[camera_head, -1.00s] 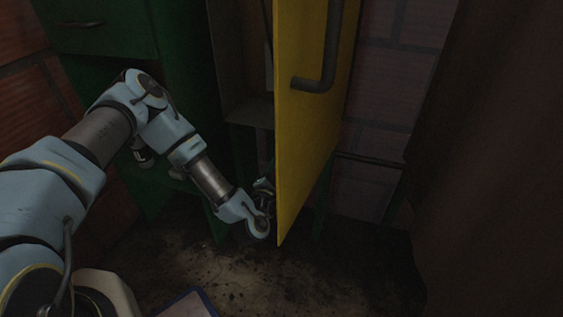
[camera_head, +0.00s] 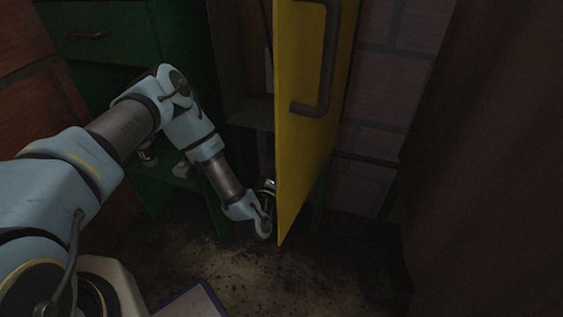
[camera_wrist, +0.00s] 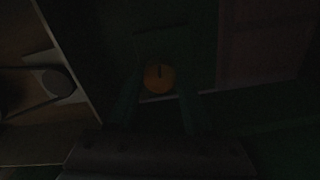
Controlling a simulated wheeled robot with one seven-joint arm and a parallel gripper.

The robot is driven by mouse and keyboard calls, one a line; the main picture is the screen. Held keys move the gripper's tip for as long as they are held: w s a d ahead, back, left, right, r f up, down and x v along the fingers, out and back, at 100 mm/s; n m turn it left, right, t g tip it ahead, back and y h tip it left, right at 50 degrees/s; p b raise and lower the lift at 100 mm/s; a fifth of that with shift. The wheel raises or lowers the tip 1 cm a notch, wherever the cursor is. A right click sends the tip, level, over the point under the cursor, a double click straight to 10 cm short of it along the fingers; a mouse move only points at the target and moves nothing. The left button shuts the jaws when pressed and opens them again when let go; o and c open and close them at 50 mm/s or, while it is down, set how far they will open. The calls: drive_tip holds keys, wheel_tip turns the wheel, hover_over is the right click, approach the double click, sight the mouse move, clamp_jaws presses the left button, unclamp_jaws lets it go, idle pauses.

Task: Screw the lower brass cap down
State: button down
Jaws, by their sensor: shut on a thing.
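The lower brass cap (camera_wrist: 159,78) shows as a round orange disc with a dark mark at its top, in the middle of the very dark wrist view. My gripper (camera_wrist: 159,100) has a finger on each side of it and is shut on it. The exact contact is too dim to see. In the head view my gripper (camera_head: 268,188) is low beside the yellow door's edge, partly hidden by the door and my wrist. The cap cannot be made out there.
A yellow door (camera_head: 302,125) with a dark handle (camera_head: 327,65) stands open just right of my gripper. A green cabinet (camera_head: 105,45) with a drawer is on the left. Brick walls stand behind. Stained floor (camera_head: 255,270) is free in front.

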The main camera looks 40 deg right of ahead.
drive_tip(key=m+p, duration=0.6)
drive_tip(key=m, duration=1.8)
drive_tip(key=shift+f+m+t, duration=0.1)
drive_tip(key=shift+m+t, duration=0.2)
drive_tip(key=shift+m, duration=0.1)
drive_tip(key=shift+a, duration=0.1)
drive_tip(key=shift+c, duration=1.5)
unclamp_jaws()
drive_tip(key=v, duration=0.7)
drive_tip(key=shift+a, duration=0.2)
